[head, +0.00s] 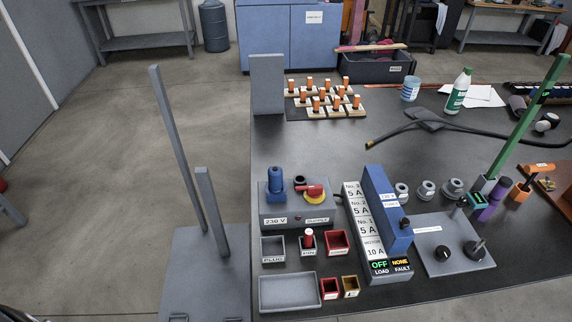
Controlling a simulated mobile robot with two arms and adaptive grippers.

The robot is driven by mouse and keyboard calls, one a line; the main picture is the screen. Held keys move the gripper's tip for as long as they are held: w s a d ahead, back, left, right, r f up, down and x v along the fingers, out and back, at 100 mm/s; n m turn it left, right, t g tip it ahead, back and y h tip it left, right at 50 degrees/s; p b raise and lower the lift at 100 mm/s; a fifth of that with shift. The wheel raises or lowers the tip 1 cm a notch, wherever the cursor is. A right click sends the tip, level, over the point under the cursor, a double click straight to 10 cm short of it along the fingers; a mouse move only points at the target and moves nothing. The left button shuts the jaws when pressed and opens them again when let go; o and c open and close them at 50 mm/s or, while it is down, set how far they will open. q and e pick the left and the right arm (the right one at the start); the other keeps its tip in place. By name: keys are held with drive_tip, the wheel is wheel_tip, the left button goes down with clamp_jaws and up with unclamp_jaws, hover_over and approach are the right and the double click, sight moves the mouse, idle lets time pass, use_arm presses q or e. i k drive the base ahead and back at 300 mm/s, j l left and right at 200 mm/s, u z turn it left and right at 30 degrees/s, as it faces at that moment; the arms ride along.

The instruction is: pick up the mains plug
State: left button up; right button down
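A blue cylindrical piece (275,180), which looks like the mains plug, stands upright on the left part of the grey supply box (296,217) marked 230 V. A small black round part and a red and yellow knob (315,193) are beside it on the box. The grey tray labelled PLUG (272,249) in front of the box looks empty. Neither of my grippers shows in the head view.
A tall blue panel (387,210) and a fuse strip stand right of the box. Small red bins (337,242) and a wide grey tray (287,291) lie in front. Grey posts (178,150) rise at left.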

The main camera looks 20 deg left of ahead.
sight(274, 173)
drive_tip(key=i+l+u, duration=0.15)
drive_tip(key=l+u, duration=0.25)
drive_tip(key=i+l+u, duration=0.1)
drive_tip(key=l+u, duration=0.25)
drive_tip(key=l, duration=0.15)
drive_tip(key=l+u, duration=0.4)
drive_tip(key=i+l, duration=0.05)
drive_tip(key=l, duration=0.05)
